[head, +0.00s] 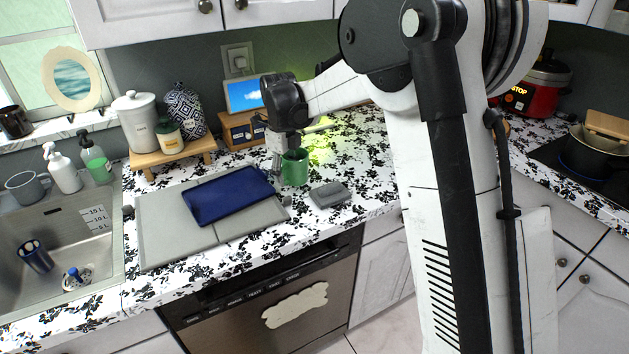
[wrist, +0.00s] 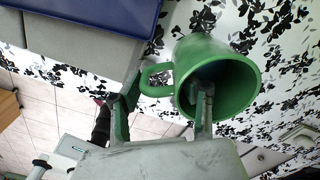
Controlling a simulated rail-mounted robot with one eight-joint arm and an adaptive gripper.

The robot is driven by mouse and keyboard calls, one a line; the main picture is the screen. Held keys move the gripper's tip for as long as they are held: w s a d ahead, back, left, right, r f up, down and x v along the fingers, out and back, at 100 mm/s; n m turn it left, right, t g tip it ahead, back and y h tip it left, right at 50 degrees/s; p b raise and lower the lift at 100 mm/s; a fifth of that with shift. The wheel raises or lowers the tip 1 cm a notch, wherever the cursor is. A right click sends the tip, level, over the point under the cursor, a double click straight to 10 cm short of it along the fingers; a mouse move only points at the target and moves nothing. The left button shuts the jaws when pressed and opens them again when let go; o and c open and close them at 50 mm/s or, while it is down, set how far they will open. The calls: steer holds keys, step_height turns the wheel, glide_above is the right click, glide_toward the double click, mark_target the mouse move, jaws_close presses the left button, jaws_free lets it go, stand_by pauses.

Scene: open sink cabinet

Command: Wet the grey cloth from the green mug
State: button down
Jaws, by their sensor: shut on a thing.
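The green mug (head: 295,168) stands upright, or nearly so, at the counter to the left of the grey cloth; I cannot tell whether it touches the counter. My gripper (head: 284,152) comes down on it from above. In the wrist view the green mug (wrist: 228,75) shows its open mouth and handle, and my gripper (wrist: 165,92) has one finger inside the mouth and one outside by the handle, shut on the mug's wall. The grey cloth (head: 330,194) lies folded on the counter to the right of the mug. The mug's contents are hidden.
A blue folded item (head: 228,196) lies on a grey board (head: 165,229) left of the mug. A wooden stand (head: 172,156) with jars is behind. The sink (head: 60,225) is at the far left. Bare counter (head: 365,160) lies right of the mug and behind the cloth.

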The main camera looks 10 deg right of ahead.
steer(key=s, duration=0.1)
steer(key=s+a+r, duration=0.1)
steer(key=s+r, duration=0.1)
steer(key=shift+s+a, duration=0.15)
steer(key=shift+a, duration=0.2)
steer(key=shift+d+f, duration=0.1)
steer(key=shift+d, duration=0.05)
steer(key=d+y, duration=0.2)
steer(key=s+d+r+t+y, duration=0.1)
steer(key=y, duration=0.2)
steer(key=d+y, duration=0.2)
steer(key=shift+s+d+r+t+y, duration=0.2)
steer(key=shift+d+t+y, duration=0.1)
steer(key=shift+t, duration=0.1)
stand_by(0.4)
steer(key=shift+s+d+f+t+y, duration=0.15)
steer(key=shift+d+f+y, duration=0.15)
steer(key=shift+y, duration=0.45)
steer(key=shift+w+d+f+t+y, duration=0.15)
steer(key=shift+d+f+y, duration=0.1)
steer(key=shift+y, duration=0.5)
stand_by(2.9)
steer(key=shift+s+d+r+y, duration=0.1)
steer(key=shift+s+r+y, duration=0.05)
steer(key=shift+r+y, duration=0.2)
stand_by(1.0)
